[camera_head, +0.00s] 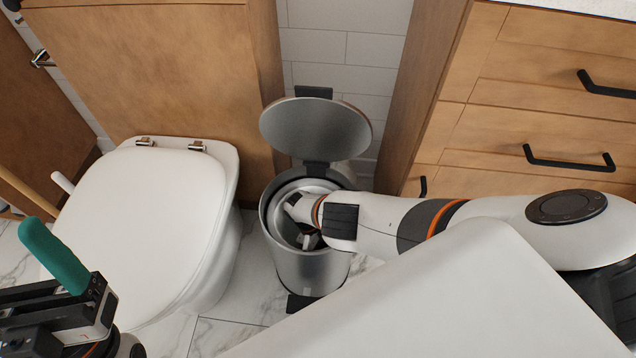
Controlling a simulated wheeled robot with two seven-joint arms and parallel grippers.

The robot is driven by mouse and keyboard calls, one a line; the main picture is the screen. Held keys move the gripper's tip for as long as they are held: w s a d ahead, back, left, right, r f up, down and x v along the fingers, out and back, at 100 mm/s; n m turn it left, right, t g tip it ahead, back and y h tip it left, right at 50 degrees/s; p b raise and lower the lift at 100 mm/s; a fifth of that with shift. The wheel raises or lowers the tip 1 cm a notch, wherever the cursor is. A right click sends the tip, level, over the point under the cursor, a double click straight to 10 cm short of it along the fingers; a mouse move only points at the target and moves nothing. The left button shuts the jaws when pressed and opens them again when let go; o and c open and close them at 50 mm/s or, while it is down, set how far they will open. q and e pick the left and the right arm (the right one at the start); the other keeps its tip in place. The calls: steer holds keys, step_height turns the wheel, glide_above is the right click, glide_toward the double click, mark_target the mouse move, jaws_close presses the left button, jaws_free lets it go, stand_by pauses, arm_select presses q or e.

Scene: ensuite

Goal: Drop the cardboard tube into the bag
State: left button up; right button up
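I cannot make out a cardboard tube or a bag in this view. A round metal bin (312,268) stands on the floor with its lid (316,128) up. My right arm reaches in from the right, and its gripper (308,240) is down inside the bin's mouth. Its fingers are mostly hidden and whatever they may hold does not show. My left gripper (45,305) is at the lower left, in front of the toilet. A teal rounded cylinder (52,254) sticks up from it; whether the fingers grip it is unclear.
A white toilet (145,225) with a closed lid stands left of the bin. A wooden cabinet (545,100) with black handles is at the right, and a wooden panel (150,70) is behind the toilet. A strip of marble floor (250,285) is free between toilet and bin.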

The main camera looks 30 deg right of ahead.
steer(key=p+v, duration=0.4)
steer(key=v, duration=0.2)
steer(key=shift+w+a+r, duration=0.1)
steer(key=shift+w+r, duration=0.05)
steer(key=shift+r, duration=0.15)
arm_select(q)
steer(key=w+d+f+g+y, duration=0.1)
steer(key=w+f+g+y, duration=0.2)
steer(key=w+f+g, duration=0.7)
steer(key=shift+w+f+g+y, duration=0.3)
steer(key=shift+f+g, duration=0.2)
steer(key=shift+g, duration=0.4)
arm_select(e)
steer(key=shift+w+r, duration=0.1)
steer(key=shift+r, duration=0.05)
